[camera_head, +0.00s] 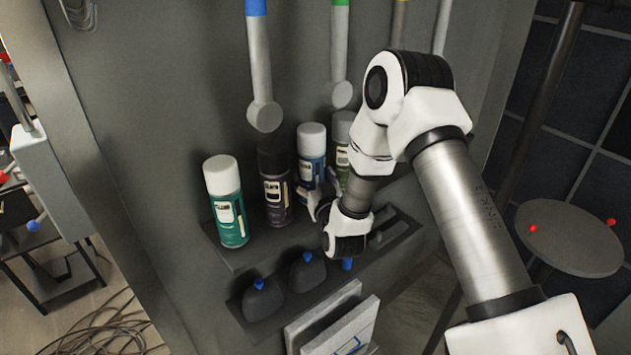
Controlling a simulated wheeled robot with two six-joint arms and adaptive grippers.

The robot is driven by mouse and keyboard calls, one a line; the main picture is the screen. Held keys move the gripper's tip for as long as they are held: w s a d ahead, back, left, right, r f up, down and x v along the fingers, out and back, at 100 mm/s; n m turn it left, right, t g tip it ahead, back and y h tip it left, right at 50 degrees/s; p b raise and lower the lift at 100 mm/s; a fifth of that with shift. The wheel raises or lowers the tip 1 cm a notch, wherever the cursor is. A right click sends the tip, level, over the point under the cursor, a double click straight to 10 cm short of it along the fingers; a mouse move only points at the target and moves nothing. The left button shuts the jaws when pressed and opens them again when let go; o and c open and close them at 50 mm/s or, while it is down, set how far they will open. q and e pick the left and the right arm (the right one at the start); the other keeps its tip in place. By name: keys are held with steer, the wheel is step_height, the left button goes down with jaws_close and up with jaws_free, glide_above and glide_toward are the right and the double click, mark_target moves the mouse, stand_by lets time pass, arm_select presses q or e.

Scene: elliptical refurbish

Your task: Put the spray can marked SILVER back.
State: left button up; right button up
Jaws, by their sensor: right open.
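Several spray cans stand upright in a row on a grey shelf (232,258). From the left they are a teal can (231,219) with a white cap, a dark purple can (275,188) with a black cap, a blue can (311,158) with a white cap, and a green can (342,156) with a pale cap. The labels are too small to read, so I cannot tell which is marked SILVER. My right gripper (318,202) is open low in front of the blue and green cans, partly hiding them. Whether it touches either is unclear. My left gripper is out of view.
Below the cans, a lower ledge holds two dark bottles with blue tops (268,299) (305,271). Pale panels (335,325) stand in front. Grey rods (260,70) hang above the cans. A round stool (568,240) is at right, and cables (108,325) lie on the floor.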

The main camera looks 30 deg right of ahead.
steer(key=shift+s+a+f, duration=0.15)
steer(key=shift+s+f, duration=0.05)
steer(key=shift+s, duration=0.15)
steer(key=b+v, duration=0.5)
steer(key=v, duration=0.6)
steer(key=s+a+f+n+g+y, duration=0.1)
steer(key=s+a+f+g+y, duration=0.15)
steer(key=f, duration=0.65)
steer(key=s+a+f+n+g+y, duration=0.1)
steer(key=s+a+f+g+y, duration=0.2)
steer(key=f, duration=0.6)
steer(key=s+a+f+g, duration=0.2)
steer(key=s+f+g, duration=0.4)
steer(key=s, duration=0.4)
steer(key=s+a+f+n+g, duration=0.1)
steer(key=s+a+f+g, duration=0.1)
steer(key=s+f+g, duration=0.3)
steer(key=s+f, duration=0.4)
steer(key=s, duration=0.1)
steer(key=shift+s+a+f+g, duration=0.3)
steer(key=shift+s+g, duration=0.05)
steer(key=shift+s, duration=0.05)
steer(key=shift+w, duration=0.1)
